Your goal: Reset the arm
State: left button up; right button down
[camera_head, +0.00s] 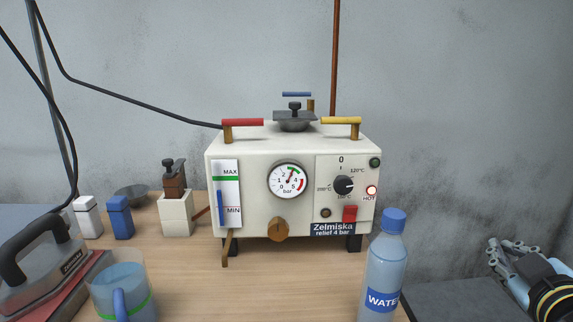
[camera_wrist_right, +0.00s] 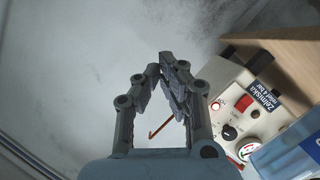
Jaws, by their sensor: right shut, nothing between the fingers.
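My right gripper (camera_head: 500,258) is at the far right of the head view, to the right of the table and well apart from the machine. In the right wrist view its fingers (camera_wrist_right: 165,72) meet at the tips with nothing between them, so it is shut and empty. The cream Zelmiska machine (camera_head: 265,213) stands on the wooden table. It also shows tilted at the right of the wrist view (camera_wrist_right: 232,78). Its red HOT lamp (camera_head: 371,190) is lit. My left gripper is not in either view.
A water bottle (camera_head: 385,265) stands at the table's front right, between the machine and my right gripper. A blue-handled jug (camera_head: 118,285) and an iron (camera_head: 40,265) are at front left. White (camera_head: 87,217) and blue (camera_head: 119,217) small containers stand behind.

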jog(key=s+a+f+m+g+y, duration=0.1)
jog(key=s+a+f+g, duration=0.2)
jog(key=s, duration=0.5)
jog(key=s+a+f+m+g+y, duration=0.1)
jog(key=s+a+f+m+g, duration=0.15)
jog(key=s+g, duration=0.4)
jog(key=s+a+f+g+y, duration=0.2)
jog(key=s+f, duration=0.1)
jog(key=s, duration=0.6)
jog(key=s+d+f+g, duration=0.1)
jog(key=s+f, duration=0.1)
jog(key=f, duration=1.2)
jog(key=s+d+f+g, duration=0.1)
jog(key=s+d+f, duration=0.1)
jog(key=f, duration=1.2)
jog(key=s+f, duration=1.4)
jog(key=s, duration=0.3)
jog(key=shift+d+m+g, duration=0.25)
jog(key=shift+m+g, duration=0.2)
